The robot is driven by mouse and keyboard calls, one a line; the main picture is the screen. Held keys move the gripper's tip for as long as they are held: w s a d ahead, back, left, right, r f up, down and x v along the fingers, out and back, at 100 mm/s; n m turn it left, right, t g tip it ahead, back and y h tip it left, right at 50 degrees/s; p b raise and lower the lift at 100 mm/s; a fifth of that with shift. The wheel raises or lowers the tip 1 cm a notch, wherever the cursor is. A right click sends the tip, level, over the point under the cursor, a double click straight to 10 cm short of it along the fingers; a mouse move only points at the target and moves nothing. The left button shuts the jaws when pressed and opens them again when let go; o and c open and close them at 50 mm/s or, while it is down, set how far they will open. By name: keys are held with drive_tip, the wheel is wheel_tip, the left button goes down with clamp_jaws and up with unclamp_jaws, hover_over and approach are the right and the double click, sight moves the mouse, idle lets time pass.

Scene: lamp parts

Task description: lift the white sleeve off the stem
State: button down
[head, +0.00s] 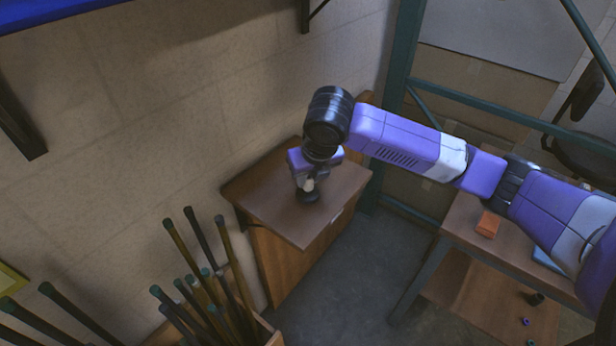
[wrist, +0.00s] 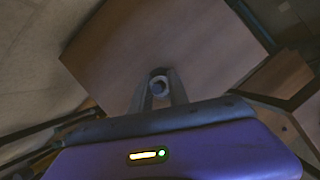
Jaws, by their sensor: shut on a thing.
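The white sleeve (wrist: 159,85) shows end-on in the wrist view as a pale ring with a dark middle. My gripper (wrist: 159,90) is shut on it, one finger on each side. In the head view my gripper (head: 309,182) points down over the small cabinet's top, with a pale bit of the sleeve showing at the fingers. Right below is a dark round base (head: 308,196) on the cabinet top. The stem is mostly hidden, and I cannot tell how far the sleeve sits down on it.
The brown cabinet top (head: 265,195) is otherwise bare and stands against the block wall. Several long rods (head: 185,255) stand upright at lower left. A workbench with an orange block (head: 488,224) is at right, under my arm. A green metal frame (head: 398,100) rises behind.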

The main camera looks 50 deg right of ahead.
drive_tip(key=shift+r+p, duration=1.3)
drive_tip(key=shift+r, duration=0.65)
drive_tip(key=shift+r, duration=0.1)
drive_tip(key=shift+r+p, duration=1.3)
drive_tip(key=shift+r, duration=0.6)
drive_tip(key=shift+r, duration=0.1)
drive_tip(key=shift+r+p, duration=0.45)
drive_tip(key=shift+r, duration=0.25)
